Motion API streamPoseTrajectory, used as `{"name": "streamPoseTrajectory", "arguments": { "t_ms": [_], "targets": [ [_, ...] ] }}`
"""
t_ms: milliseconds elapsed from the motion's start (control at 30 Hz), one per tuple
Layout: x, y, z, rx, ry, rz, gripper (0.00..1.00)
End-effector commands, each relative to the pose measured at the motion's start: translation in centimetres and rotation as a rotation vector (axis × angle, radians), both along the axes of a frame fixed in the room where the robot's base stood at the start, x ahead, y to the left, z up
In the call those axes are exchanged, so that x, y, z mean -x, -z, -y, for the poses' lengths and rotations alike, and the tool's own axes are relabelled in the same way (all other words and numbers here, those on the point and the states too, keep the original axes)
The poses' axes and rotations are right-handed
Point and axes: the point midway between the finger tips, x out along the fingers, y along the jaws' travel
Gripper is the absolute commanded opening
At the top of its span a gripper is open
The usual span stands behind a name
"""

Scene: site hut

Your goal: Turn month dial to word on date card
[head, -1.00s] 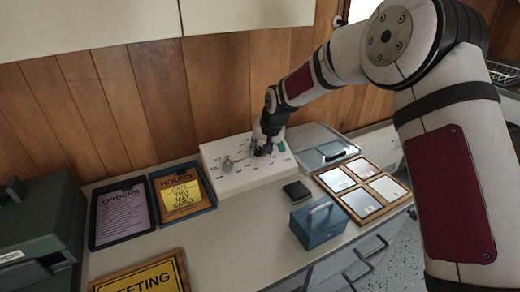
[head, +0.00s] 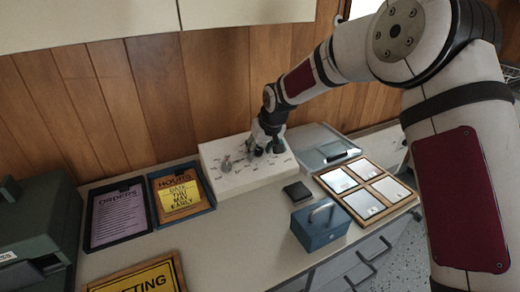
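The white dial panel (head: 240,180) stands on the counter against the wood wall. A grey dial knob (head: 227,164) shows at its left, and a dark knob (head: 258,151) shows near the fingers. The small print around the knobs is too small to read. My gripper (head: 267,147) is over the right part of the panel, its fingers apart near the dark knob. I cannot tell if it touches the knob. The yellow date card (head: 181,196) reads "DATE THU MAY EARLY" and lies on the sign marked HOURS (head: 176,181).
An ORDERS tray (head: 119,215) stands left of the HOURS sign. A blue box (head: 320,226), a black block (head: 297,191), a framed set of cards (head: 366,190) and a clear-lidded case (head: 325,150) sit to the right. A MEETING sign (head: 137,276) lies in front.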

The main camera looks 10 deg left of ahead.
Motion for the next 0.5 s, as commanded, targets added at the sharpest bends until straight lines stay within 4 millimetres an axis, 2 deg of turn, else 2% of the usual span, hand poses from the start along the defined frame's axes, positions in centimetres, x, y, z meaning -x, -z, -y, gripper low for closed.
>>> {"name": "streamPoseTrajectory", "arguments": {
  "t_ms": [267, 367, 500],
  "targets": [
    [0.0, -0.4, 0.1, -0.001, 0.001, 0.002, 0.45],
    [0.3, -1.3, 0.3, -0.002, 0.001, 0.004, 0.45],
    [1.2, -3.6, 1.0, -0.001, 0.001, 0.005, 0.45]
  ]
}}
